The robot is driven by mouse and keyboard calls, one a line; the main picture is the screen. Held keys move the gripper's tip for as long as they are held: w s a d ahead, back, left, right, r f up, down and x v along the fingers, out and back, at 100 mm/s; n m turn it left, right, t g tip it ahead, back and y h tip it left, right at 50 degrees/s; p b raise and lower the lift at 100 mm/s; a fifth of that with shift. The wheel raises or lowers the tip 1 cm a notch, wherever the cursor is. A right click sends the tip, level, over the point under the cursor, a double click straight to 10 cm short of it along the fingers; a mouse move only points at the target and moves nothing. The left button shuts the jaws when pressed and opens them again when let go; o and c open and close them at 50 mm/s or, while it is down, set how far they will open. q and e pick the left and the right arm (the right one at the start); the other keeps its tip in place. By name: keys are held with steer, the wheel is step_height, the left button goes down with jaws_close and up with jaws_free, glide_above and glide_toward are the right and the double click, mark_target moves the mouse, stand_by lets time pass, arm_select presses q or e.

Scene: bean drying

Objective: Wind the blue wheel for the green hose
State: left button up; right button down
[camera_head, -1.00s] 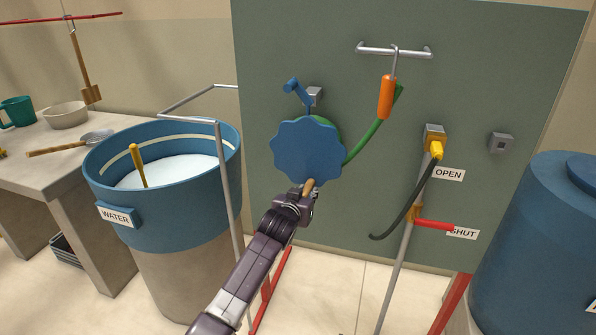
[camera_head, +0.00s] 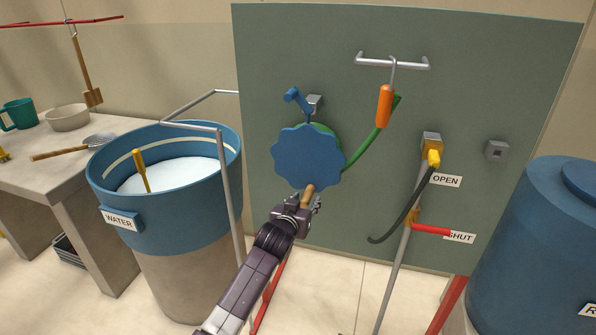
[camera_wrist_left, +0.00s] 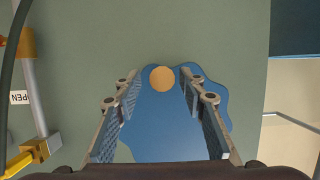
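The blue wheel (camera_head: 306,157), scalloped at its rim, is mounted on the green-grey panel. Its wooden handle (camera_head: 308,195) sticks out at the wheel's bottom. The green hose (camera_head: 370,148) runs from behind the wheel up to an orange nozzle (camera_head: 385,106). My left gripper (camera_head: 305,204) is at the handle. In the left wrist view its fingers (camera_wrist_left: 160,92) are spread, with the round handle end (camera_wrist_left: 162,78) between the tips and gaps on both sides. The blue wheel (camera_wrist_left: 165,130) lies behind them. My right gripper is not in view.
A blue lever (camera_head: 296,99) sits above the wheel. The nozzle hangs below a metal bar (camera_head: 393,61). A grey pipe (camera_head: 400,262) with a black hose and red lever (camera_head: 432,230) is at right. A water barrel (camera_head: 165,215) and metal rail (camera_head: 229,185) stand at left.

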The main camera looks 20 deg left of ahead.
mark_target(303, 205)
arm_select(q)
steer(key=shift+p+v, duration=1.85)
steer(key=shift+v, duration=0.2)
steer(key=shift+f, duration=0.2)
steer(key=s+a+f+g, duration=0.1)
steer(key=s+f+g, duration=0.1)
steer(key=s+f, duration=0.75)
steer(key=s+f+m+g, duration=0.15)
steer(key=s+f, duration=0.35)
steer(key=f, duration=0.9)
steer(key=s+a+f+g, duration=0.1)
steer(key=s+f+g, duration=0.2)
steer(key=s+f, duration=0.7)
steer(key=s+a+f+g, duration=0.1)
steer(key=s+f+g, duration=0.1)
steer(key=s+f, duration=0.5)
steer(key=s+a+f+g, duration=0.1)
steer(key=s+f, duration=0.5)
steer(key=s, duration=1.4)
steer(key=s+a+f+g, duration=0.2)
steer(key=s+f+g, duration=0.2)
steer(key=s, duration=1)
step_height(303, 205, down, 4)
steer(key=shift+r+y, duration=0.15)
steer(key=shift+y, duration=0.15)
steer(key=shift+a+m, duration=0.1)
steer(key=shift+m, duration=0.15)
